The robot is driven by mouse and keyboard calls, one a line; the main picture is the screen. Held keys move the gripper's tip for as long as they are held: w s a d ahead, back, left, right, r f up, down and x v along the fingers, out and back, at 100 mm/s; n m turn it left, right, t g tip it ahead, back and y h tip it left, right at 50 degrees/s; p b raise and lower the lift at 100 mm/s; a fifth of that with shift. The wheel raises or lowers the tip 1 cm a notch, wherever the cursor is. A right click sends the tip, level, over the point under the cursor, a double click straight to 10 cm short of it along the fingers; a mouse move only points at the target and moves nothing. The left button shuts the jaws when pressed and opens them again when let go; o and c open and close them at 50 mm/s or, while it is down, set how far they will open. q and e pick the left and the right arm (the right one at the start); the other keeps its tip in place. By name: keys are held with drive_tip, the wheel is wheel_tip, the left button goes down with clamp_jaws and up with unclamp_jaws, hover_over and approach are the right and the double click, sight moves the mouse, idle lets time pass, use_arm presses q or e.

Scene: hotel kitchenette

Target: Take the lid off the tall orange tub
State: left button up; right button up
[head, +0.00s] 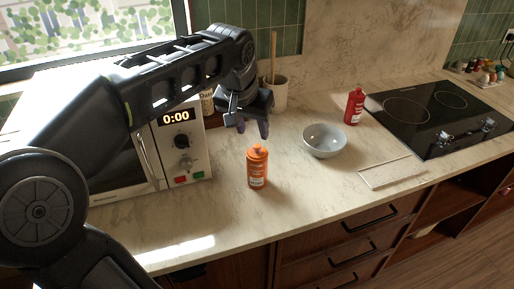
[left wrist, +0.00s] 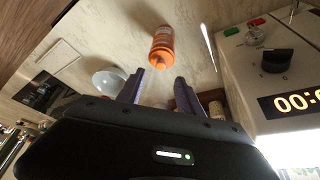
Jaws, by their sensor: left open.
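The tall orange tub (head: 257,170) stands upright on the counter, in front of the microwave's right side. Its orange lid (head: 257,151) is on top. In the left wrist view the tub (left wrist: 161,43) lies beyond the fingertips, with the lid end (left wrist: 162,62) toward me. My left gripper (head: 253,133) is open and empty, above and behind the tub in the head view, apart from the lid. The fingers also show in the left wrist view (left wrist: 162,80). My right gripper is in neither view.
A microwave (head: 182,142) stands left of the tub. A grey bowl (head: 324,141), a red bottle (head: 354,106) and a black cooktop (head: 440,112) are to the right. A utensil crock (head: 275,93) stands behind. The counter in front of the bowl is clear.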

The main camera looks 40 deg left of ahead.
sight(257, 145)
use_arm(q)
drive_tip(key=shift+x, duration=1.4)
drive_tip(key=shift+w+a+f, duration=0.1)
drive_tip(key=shift+w, duration=0.05)
drive_tip(key=shift+w+f+p, duration=0.15)
drive_tip(key=shift+f+p, duration=0.2)
drive_tip(key=shift+p, duration=0.15)
drive_tip(key=p+x, duration=0.1)
drive_tip(key=x, duration=0.3)
drive_tip(key=shift+w+a, duration=0.1)
clamp_jaws()
